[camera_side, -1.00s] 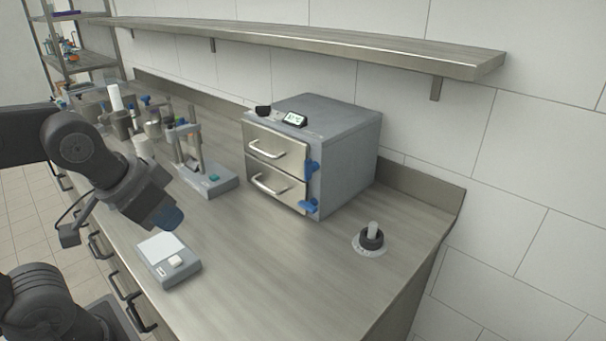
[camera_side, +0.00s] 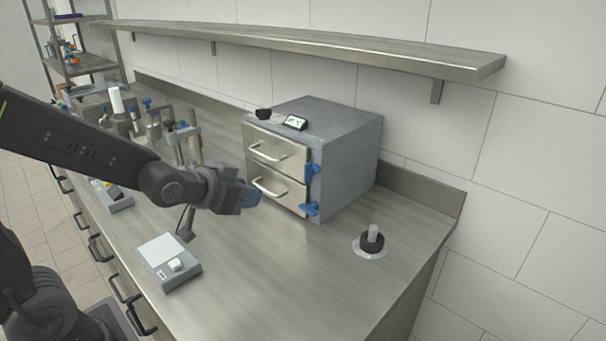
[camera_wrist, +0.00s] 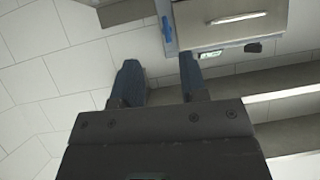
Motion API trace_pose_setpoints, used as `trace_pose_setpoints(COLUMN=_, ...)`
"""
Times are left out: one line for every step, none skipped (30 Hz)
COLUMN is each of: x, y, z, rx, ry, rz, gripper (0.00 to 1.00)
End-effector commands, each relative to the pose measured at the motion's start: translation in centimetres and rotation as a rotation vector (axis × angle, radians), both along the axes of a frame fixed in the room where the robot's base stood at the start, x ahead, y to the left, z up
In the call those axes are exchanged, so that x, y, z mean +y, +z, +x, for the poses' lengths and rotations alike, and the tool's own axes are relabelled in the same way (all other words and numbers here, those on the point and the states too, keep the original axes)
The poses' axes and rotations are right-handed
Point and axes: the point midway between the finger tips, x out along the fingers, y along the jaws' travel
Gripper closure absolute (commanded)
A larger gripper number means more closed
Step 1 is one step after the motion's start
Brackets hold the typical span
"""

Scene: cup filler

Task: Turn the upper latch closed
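The grey two-drawer cabinet (camera_side: 345,160) stands on the counter by the back wall. Its blue upper latch (camera_side: 312,172) sits on the front right edge beside the upper drawer (camera_side: 275,151) and looks roughly upright. It also shows in the wrist view (camera_wrist: 166,28), which is upside down. The blue lower latch (camera_side: 309,208) sticks out sideways near the lower drawer (camera_side: 277,186). My gripper (camera_side: 252,197) is in front of the drawers, left of the latches in the side view and apart from them. In the wrist view its blue fingers (camera_wrist: 161,82) are apart with nothing between them.
A small display (camera_side: 296,122) and a dark object (camera_side: 263,113) sit on the cabinet. A scale (camera_side: 170,262) lies below my arm. A round base with a black knob (camera_side: 371,241) stands at right. A shelf (camera_side: 300,45) runs above.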

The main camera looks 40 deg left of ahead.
Motion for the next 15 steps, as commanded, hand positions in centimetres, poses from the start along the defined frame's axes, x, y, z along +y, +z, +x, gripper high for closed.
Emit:
trace_pose_setpoints(x=0.3, y=-1.0, z=1.0, rx=-0.037, ry=-0.002, rz=0.001, gripper=0.61)
trace_pose_setpoints(x=0.4, y=-1.3, z=1.5, rx=-0.071, ry=-0.005, rz=0.002, gripper=0.61)
trace_pose_setpoints(x=0.6, y=-1.7, z=2.2, rx=-0.115, ry=-0.009, rz=0.002, gripper=0.61)
trace_pose_setpoints(x=0.7, y=-2.0, z=2.6, rx=-0.148, ry=-0.013, rz=0.001, gripper=0.61)
trace_pose_setpoints(x=0.8, y=-2.3, z=3.0, rx=-0.181, ry=-0.016, rz=0.001, gripper=0.61)
trace_pose_setpoints(x=0.9, y=-2.7, z=3.5, rx=-0.223, ry=-0.02, rz=-0.002, gripper=0.61)
trace_pose_setpoints(x=1.0, y=-3.0, z=3.7, rx=-0.255, ry=-0.024, rz=-0.004, gripper=0.61)
trace_pose_setpoints(x=1.0, y=-3.3, z=4.0, rx=-0.287, ry=-0.027, rz=-0.007, gripper=0.61)
trace_pose_setpoints(x=1.1, y=-3.5, z=4.2, rx=-0.33, ry=-0.031, rz=-0.011, gripper=0.61)
trace_pose_setpoints(x=1.2, y=-3.7, z=4.3, rx=-0.359, ry=-0.035, rz=-0.015, gripper=0.61)
trace_pose_setpoints(x=1.2, y=-3.9, z=4.4, rx=-0.386, ry=-0.037, rz=-0.018, gripper=0.61)
trace_pose_setpoints(x=1.3, y=-4.1, z=4.5, rx=-0.42, ry=-0.041, rz=-0.021, gripper=0.61)
trace_pose_setpoints(x=1.3, y=-4.3, z=4.5, rx=-0.441, ry=-0.043, rz=-0.025, gripper=0.61)
trace_pose_setpoints(x=1.3, y=-4.3, z=4.5, rx=-0.463, ry=-0.045, rz=-0.028, gripper=0.61)
trace_pose_setpoints(x=1.4, y=-4.4, z=4.5, rx=-0.486, ry=-0.047, rz=-0.032, gripper=0.61)
